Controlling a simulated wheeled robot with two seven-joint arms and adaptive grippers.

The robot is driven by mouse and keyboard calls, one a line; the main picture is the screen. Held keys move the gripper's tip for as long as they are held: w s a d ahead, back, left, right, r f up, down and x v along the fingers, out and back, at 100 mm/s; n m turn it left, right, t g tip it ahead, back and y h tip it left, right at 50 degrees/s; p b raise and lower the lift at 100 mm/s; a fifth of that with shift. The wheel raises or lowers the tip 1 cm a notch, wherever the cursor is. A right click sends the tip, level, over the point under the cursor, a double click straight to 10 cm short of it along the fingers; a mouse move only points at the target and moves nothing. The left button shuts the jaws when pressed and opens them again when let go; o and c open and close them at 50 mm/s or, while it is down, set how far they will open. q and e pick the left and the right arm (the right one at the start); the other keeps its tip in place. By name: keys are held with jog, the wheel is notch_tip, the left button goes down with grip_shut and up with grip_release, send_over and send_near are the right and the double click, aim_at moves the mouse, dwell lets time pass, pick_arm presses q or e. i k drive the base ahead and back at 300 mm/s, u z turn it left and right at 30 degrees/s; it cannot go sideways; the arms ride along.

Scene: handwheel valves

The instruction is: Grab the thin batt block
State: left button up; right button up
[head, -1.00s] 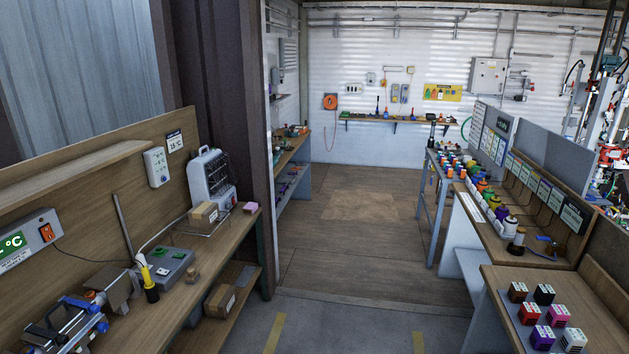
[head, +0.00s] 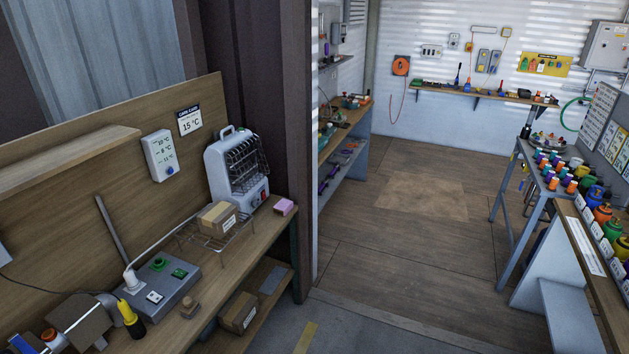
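A small, flat pink block (head: 284,207) lies near the right end of the wooden workbench on the left. It looks like the thin batt block, but no label on it can be read. It stands apart, to the right of a white wire-fronted heater (head: 236,172). Neither of my grippers shows in the head view.
A cardboard box (head: 218,219) sits on a wire rack (head: 240,232) left of the pink block. A grey socket box (head: 158,288) and a yellow-black tool (head: 131,318) are nearer. Another box (head: 238,312) is on the lower shelf. The floor (head: 400,265) to the right is clear.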

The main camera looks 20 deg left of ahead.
aim_at(282, 207)
jog(key=u, duration=0.05)
jog(key=i, duration=0.05)
jog(key=u, duration=0.75)
